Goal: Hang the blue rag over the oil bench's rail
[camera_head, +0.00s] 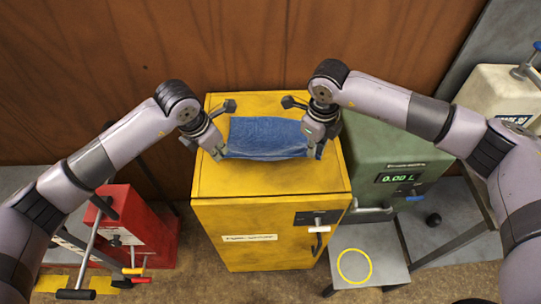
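The blue rag (265,138) is spread out over the top of the yellow cabinet (220,180). My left gripper (219,153) is at the rag's near left corner. My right gripper (317,148) is at its right edge and covers part of it. The fingertips of both touch or overlap the rag's edges, but I cannot tell whether they are closed on it. A green unit with a display reading 0.00 L (402,178) stands right of the cabinet, seemingly the oil bench.
A grey plate with a yellow ring (354,266) sits low in front of the green unit. A red machine (135,225) with levers stands at left. A cream container (497,92) is at far right. A wooden wall (240,40) closes off the back.

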